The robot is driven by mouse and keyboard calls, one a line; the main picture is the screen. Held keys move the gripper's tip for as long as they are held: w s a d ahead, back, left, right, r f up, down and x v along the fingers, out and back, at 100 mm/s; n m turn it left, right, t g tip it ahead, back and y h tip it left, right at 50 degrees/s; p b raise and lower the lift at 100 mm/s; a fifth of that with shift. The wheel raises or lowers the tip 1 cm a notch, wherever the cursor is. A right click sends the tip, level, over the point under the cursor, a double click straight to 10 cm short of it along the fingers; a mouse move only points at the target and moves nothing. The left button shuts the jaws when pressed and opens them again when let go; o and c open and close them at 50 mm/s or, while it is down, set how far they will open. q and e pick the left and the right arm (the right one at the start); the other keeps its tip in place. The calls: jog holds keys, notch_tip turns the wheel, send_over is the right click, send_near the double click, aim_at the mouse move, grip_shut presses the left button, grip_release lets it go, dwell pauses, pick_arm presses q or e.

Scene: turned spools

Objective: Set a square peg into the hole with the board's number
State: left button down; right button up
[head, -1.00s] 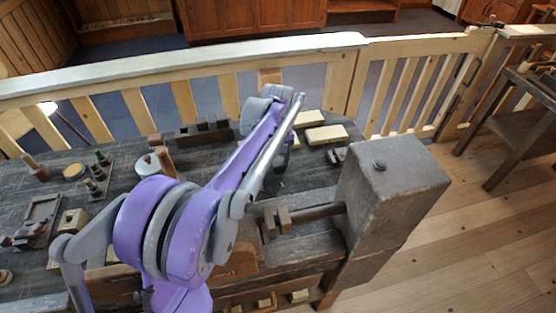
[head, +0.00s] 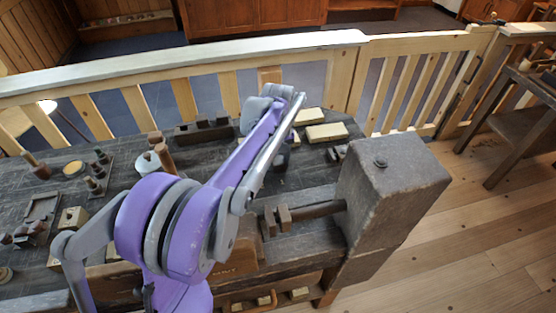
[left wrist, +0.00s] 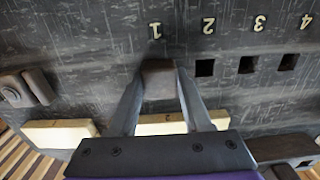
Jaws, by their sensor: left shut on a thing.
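My left gripper (left wrist: 160,70) is shut on a brown square peg (left wrist: 158,77) in the left wrist view. The peg is at the number 1 on the dark benchtop, where no open hole shows; I cannot tell whether it is above a hole or in one. Square holes show at number 2 (left wrist: 205,68), number 3 (left wrist: 247,65) and number 4 (left wrist: 288,62). A pale board (left wrist: 160,123) with a dark mark, perhaps a 2, lies partly behind the gripper. In the head view my purple left arm hides the fingers and peg. My right gripper is out of view.
Two pale blocks (head: 327,133) lie near the bench's back right. A vise with a big wooden block (head: 390,180) stands at the right end. Turned pieces (head: 98,170) and a round-topped post crowd the left side. A wooden railing (head: 200,65) runs behind the bench.

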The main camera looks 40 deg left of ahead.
pick_arm(q)
grip_release()
dwell(0.4)
jog(key=shift+r+p, duration=2.85)
jog(key=shift+r, duration=1.15)
